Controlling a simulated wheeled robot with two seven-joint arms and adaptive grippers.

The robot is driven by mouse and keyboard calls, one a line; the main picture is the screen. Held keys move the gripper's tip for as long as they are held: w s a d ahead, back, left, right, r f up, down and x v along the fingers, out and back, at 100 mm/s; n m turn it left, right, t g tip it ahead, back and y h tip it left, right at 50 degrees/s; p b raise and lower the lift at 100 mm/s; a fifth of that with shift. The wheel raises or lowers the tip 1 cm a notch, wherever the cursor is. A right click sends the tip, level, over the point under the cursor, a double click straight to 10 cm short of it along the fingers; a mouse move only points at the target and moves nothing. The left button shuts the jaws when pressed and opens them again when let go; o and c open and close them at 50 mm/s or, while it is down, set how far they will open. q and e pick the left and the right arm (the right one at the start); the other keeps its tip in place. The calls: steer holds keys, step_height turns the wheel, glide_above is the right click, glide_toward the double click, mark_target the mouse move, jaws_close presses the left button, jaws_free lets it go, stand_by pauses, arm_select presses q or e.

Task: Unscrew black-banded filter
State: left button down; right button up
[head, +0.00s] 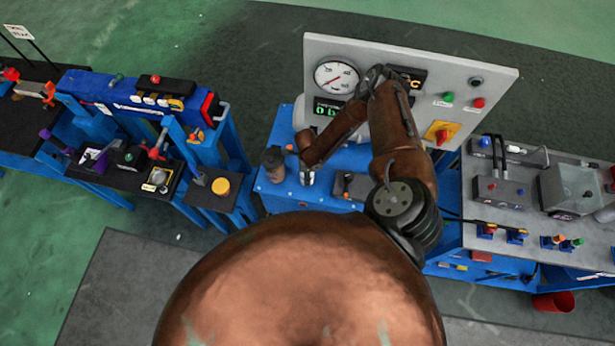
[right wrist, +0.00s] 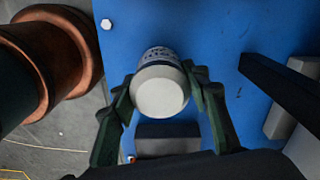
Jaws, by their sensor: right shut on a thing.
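The filter (right wrist: 160,88) is a white cylinder with a pale round end facing the right wrist camera. A dark band with lettering shows around its far part. My right gripper (right wrist: 165,92) has one dark finger on each side of the filter, closed on it. In the head view my right arm bends down over the blue bench (head: 285,195), where the right gripper is small and its fingers are hard to make out. The filter's far end and whatever it meets are hidden in the right wrist view. My left gripper is in neither view.
A grey panel (head: 440,60) with a round gauge (head: 336,77), buttons and a red-yellow switch (head: 441,133) stands behind the bench. A dark cylinder (head: 273,163) stands on the bench's left side. Other cluttered benches flank it, with a red bucket (head: 553,302) at lower right.

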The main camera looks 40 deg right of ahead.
steer(key=shift+w+n, duration=0.25)
steer(key=shift+n, duration=0.85)
steer(key=shift+n+b, duration=0.8)
steer(key=shift+b, duration=0.1)
steer(key=shift+s+r+n, duration=0.1)
steer(key=shift+n, duration=0.6)
steer(key=o, duration=1.5)
steer(key=shift+s, duration=0.1)
steer(key=shift+c, duration=0.8)
